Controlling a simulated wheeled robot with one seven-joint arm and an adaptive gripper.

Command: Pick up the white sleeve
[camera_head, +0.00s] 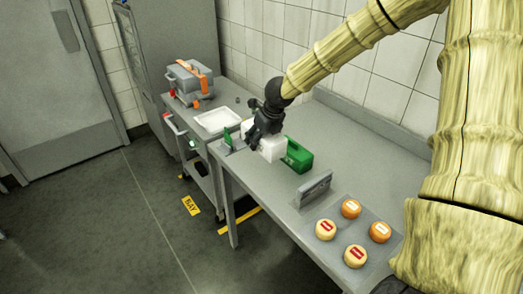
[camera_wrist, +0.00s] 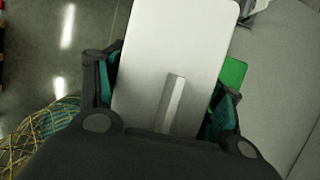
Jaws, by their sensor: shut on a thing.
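The white sleeve (camera_head: 272,148) is a pale box at the far part of the grey table, just left of a green sleeve (camera_head: 299,156). My gripper (camera_head: 258,132) reaches down to it from above and partly hides it. In the wrist view the white sleeve (camera_wrist: 178,50) is a broad pale face with a raised strip, between the two fingers of my gripper (camera_wrist: 165,98). The fingers are closed on its sides. A bit of the green sleeve (camera_wrist: 234,74) shows behind the right finger. I cannot tell whether the white sleeve touches the table.
A grey upright holder (camera_head: 314,188) and several cheese wheels (camera_head: 350,209) are nearer on the table (camera_head: 262,192). A small green item (camera_head: 229,140) stands at its far left corner. Beyond is a cart with a white tray (camera_head: 217,120) and a grey toolbox (camera_head: 188,80).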

